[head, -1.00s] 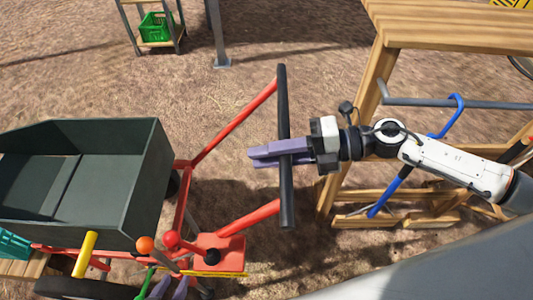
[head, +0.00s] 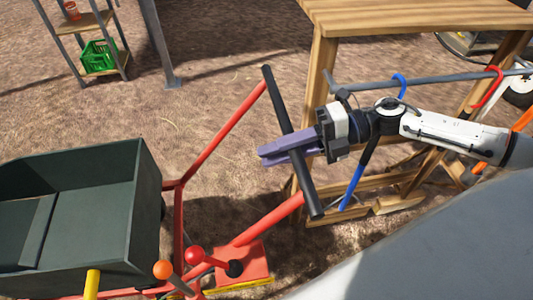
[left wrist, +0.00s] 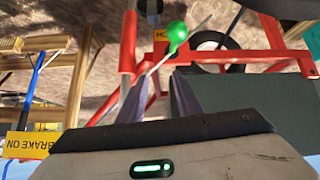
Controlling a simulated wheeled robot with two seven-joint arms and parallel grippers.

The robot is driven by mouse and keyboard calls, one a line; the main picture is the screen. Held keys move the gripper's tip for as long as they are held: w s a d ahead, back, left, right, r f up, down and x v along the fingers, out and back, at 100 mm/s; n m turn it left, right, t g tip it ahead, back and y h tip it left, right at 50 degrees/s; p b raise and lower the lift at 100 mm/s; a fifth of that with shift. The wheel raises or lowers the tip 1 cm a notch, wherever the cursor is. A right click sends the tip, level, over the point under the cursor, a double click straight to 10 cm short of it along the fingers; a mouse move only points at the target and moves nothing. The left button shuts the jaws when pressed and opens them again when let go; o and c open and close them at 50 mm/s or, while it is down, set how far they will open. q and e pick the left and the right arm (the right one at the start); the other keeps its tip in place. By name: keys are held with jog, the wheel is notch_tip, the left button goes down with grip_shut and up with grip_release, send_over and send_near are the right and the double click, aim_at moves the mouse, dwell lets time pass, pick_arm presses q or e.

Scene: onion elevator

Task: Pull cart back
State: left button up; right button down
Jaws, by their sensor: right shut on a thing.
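The cart has a dark green tub (head: 100,205) at the left of the head view, on a red frame (head: 222,135) that reaches right to a black handle bar (head: 278,112). My right gripper (head: 265,155) is shut on the middle of that bar, one finger on each side. My left gripper (left wrist: 167,82) shows only in the left wrist view. Its fingers are apart with nothing clearly held between them. A lever with a green knob (left wrist: 177,32) is close to its fingertips. Part of the red frame (left wrist: 220,60) and a wheel lie beyond.
A wooden bench (head: 420,18) stands at the right, with blue and red hooked tools on a grey rail (head: 440,80). Levers with orange (head: 163,269) and red (head: 194,256) knobs stand by the frame. A shelf with a green crate (head: 98,57) is at upper left. Bare ground lies between.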

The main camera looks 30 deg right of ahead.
jog(key=shift+d, duration=0.15)
jog(key=c, duration=1.6)
grip_release()
jog(key=shift+d, duration=0.1)
pick_arm(q)
jog(key=shift+w+r, duration=0.15)
jog(key=shift+w, duration=0.15)
jog(key=shift+s, duration=0.2)
pick_arm(e)
jog(key=v, duration=1)
jog(key=shift+d, duration=0.1)
pick_arm(q)
jog(key=shift+s+f, duration=0.15)
jog(key=shift+f, duration=0.15)
pick_arm(e)
jog(key=shift+s, duration=0.15)
